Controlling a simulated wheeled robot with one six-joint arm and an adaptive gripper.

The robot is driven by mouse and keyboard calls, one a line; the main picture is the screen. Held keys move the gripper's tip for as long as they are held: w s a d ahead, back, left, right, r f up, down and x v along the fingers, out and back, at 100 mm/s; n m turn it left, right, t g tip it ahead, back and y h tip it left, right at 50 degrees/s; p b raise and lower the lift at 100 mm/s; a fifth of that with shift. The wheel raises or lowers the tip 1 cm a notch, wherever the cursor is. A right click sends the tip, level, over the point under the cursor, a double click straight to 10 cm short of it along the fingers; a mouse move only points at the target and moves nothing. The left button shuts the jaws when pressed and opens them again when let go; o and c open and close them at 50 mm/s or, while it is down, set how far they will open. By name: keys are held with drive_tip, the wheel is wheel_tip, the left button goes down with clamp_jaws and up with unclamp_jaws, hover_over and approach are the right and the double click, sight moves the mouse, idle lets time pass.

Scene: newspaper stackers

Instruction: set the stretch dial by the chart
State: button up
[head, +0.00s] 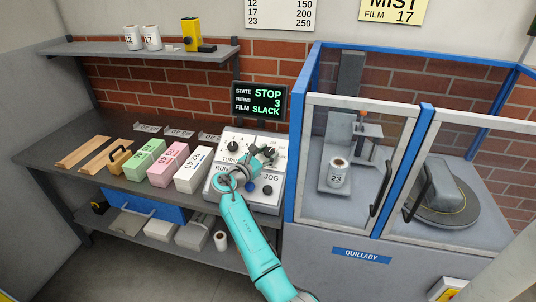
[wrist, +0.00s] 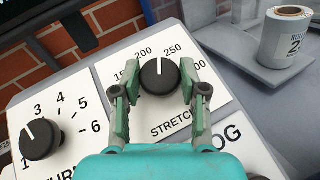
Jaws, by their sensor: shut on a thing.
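The black stretch dial (wrist: 160,76) is on the white control panel in the wrist view. Its white mark points about straight up, between 200 and 250. My gripper (wrist: 158,84) has one finger on each side of the dial and is shut on it. The chart (head: 280,14) on the wall, cut off at the top, pairs 12 with 150, 17 with 200 and 23 with 250. A yellow sign (head: 392,10) reads MIST, FILM 17.
The turns dial (wrist: 41,139) is close left of my gripper. The display (head: 259,101) reads STOP, 3, SLACK. A roll marked 23 (head: 338,173) stands inside the blue-framed wrapper. Rolls marked 12 (head: 132,37) and 17 (head: 152,37) stand on the shelf. Paper bundles (head: 168,163) lie left.

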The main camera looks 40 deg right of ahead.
drive_tip(key=shift+w+m+g+y, duration=0.15)
drive_tip(key=shift+m+g+y, duration=0.15)
drive_tip(key=shift+m+g, duration=1.8)
drive_tip(key=shift+m, duration=0.3)
drive_tip(key=o, duration=1.1)
drive_tip(key=a, duration=0.4)
drive_tip(key=w+a+r, duration=0.1)
drive_tip(key=a, duration=0.6)
drive_tip(key=shift+w+a+r, duration=0.15)
drive_tip(key=shift+a+r, duration=0.1)
drive_tip(key=shift+a, duration=0.15)
